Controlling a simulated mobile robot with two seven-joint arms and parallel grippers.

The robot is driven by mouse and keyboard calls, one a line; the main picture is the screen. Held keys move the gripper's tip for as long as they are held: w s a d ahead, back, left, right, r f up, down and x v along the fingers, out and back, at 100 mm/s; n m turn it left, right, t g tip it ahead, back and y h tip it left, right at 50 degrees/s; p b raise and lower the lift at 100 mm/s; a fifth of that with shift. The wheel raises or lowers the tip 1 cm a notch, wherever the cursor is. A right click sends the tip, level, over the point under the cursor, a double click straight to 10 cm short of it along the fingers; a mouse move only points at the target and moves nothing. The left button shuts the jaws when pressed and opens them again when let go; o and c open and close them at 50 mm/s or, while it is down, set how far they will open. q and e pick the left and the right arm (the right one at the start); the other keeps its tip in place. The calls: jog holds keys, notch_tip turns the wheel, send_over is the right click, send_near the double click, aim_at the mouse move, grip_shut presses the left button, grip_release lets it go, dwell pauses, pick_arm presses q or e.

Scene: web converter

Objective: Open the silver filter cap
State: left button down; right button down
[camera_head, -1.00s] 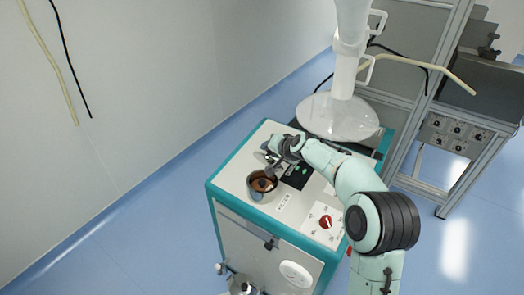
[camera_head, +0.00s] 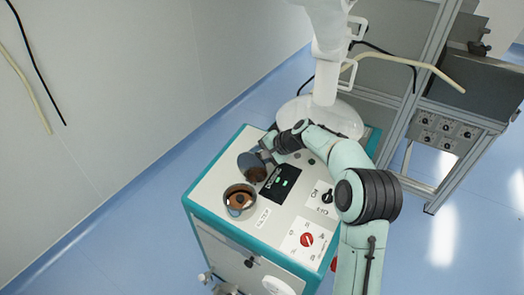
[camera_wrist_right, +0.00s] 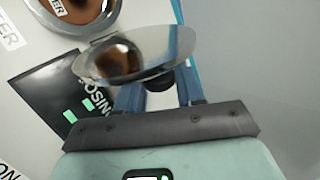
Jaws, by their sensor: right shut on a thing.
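The silver filter cap (camera_head: 251,166) stands tilted up beside the round filter opening (camera_head: 240,202) on the machine's white top. The opening is uncovered and shows a brown inside. My right gripper (camera_head: 268,150) is behind the cap. In the right wrist view the cap (camera_wrist_right: 140,54) shows a shiny brown-reflecting face, and a dark knob on it lies between the blue fingers (camera_wrist_right: 160,92), which are shut on it. The cap's edge is close to the opening's rim (camera_wrist_right: 118,20); whether a hinge joins them is unclear. My left gripper is not in view.
A black display panel (camera_head: 281,184) with green lights lies right of the opening. A red knob (camera_head: 307,240) and a black knob (camera_head: 327,198) are nearer the right edge. A transparent disc under a white column (camera_head: 330,115) stands behind my right gripper. Blue floor is free to the left.

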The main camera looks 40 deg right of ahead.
jog(key=shift+w+d, duration=0.1)
jog(key=shift+d, duration=0.1)
jog(key=shift+f, duration=0.1)
dwell(0.4)
jog(key=c, duration=0.8)
grip_release()
jog(key=v, duration=1.3)
jog(key=shift+d, duration=0.15)
